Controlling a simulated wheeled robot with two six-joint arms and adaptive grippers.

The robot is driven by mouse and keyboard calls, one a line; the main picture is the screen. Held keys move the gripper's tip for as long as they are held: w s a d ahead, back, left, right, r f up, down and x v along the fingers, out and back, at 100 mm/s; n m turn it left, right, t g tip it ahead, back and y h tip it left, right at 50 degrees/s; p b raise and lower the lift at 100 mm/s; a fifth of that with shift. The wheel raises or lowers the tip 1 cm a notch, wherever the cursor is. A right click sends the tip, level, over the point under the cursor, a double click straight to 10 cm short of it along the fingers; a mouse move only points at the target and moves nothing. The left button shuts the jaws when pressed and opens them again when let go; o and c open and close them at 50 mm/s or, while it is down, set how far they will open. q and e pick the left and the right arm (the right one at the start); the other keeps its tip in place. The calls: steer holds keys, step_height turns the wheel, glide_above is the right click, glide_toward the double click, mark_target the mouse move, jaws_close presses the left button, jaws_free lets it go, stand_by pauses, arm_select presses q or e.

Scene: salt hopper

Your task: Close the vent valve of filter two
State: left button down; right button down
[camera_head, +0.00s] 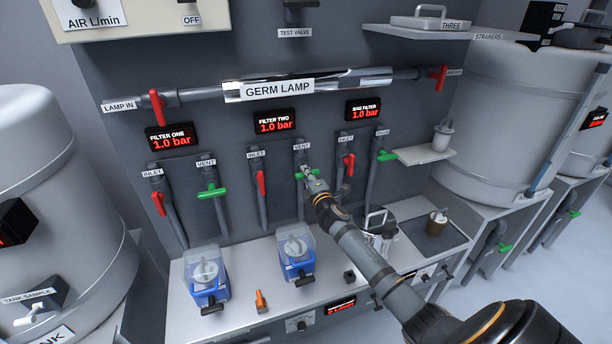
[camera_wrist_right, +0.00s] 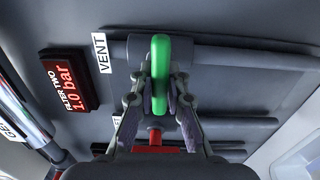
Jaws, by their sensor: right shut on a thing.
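The filter two vent valve has a green handle (camera_head: 318,174) under the VENT label (camera_head: 302,147), to the right of the filter two display (camera_head: 274,122) reading 1.0 bar. In the right wrist view the green handle (camera_wrist_right: 159,75) stands between the fingers, across its dark pipe (camera_wrist_right: 220,55). My right gripper (camera_head: 308,175) is at this handle, and in the wrist view its fingers (camera_wrist_right: 159,95) are shut on it. The gripper partly hides the handle in the head view. My left gripper is not in view.
The filter two inlet has a red handle (camera_head: 261,183) just to the left. The bag filter's red inlet handle (camera_head: 348,164) and green vent handle (camera_head: 387,156) are close on the right. Blue filter housings (camera_head: 296,262) stand on the bench below. A small shelf (camera_head: 424,155) juts out at right.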

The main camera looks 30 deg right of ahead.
steer(key=c, duration=1.3)
jaws_free()
steer(key=v, duration=1.2)
